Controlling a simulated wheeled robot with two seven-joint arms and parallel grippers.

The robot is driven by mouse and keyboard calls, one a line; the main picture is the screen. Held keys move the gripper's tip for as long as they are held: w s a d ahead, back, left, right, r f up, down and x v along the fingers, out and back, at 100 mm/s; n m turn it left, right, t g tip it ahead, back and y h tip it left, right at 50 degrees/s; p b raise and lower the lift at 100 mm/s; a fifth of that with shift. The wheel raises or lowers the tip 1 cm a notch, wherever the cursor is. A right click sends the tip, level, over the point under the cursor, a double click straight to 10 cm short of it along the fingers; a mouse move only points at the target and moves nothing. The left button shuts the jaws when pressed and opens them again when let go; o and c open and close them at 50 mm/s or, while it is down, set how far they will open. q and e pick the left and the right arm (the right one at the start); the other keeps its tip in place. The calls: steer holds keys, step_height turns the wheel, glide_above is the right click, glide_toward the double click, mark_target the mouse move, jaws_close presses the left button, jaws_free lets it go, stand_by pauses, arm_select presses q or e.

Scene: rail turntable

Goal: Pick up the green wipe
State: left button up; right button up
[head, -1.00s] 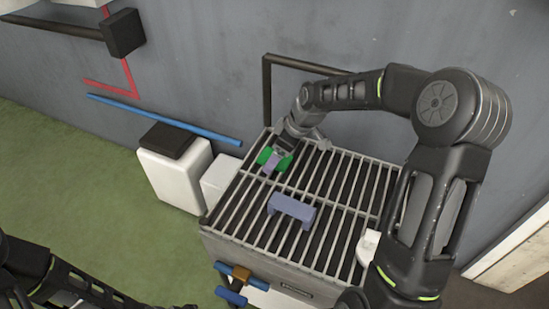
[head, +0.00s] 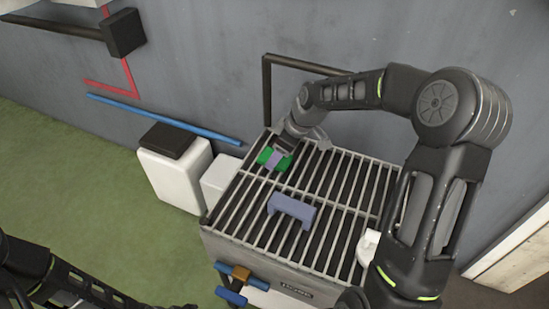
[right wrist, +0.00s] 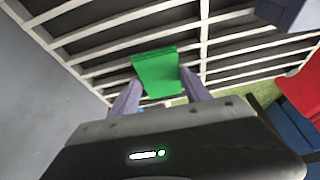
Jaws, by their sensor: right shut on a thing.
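The green wipe (head: 266,156) is at the far left part of the slatted metal rack in the head view. My right gripper (head: 274,160) is at it, with its fingers partly covering the wipe. In the right wrist view the green wipe (right wrist: 157,72) sits between the two purplish fingers of my right gripper (right wrist: 158,88), which is shut on it. The slats show behind the wipe; I cannot tell whether it still touches them. My left gripper is not in view; only part of my left arm shows at the lower left of the head view.
A purple-grey block (head: 292,207) lies on the middle of the slatted rack (head: 345,190). A dark bar frame (head: 268,95) stands behind the rack by the grey wall. White boxes (head: 175,170) stand left of it. A blue handle (head: 230,296) is at the front.

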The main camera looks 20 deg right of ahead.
steer(key=shift+c, duration=1.4)
step_height(320, 180, up, 10)
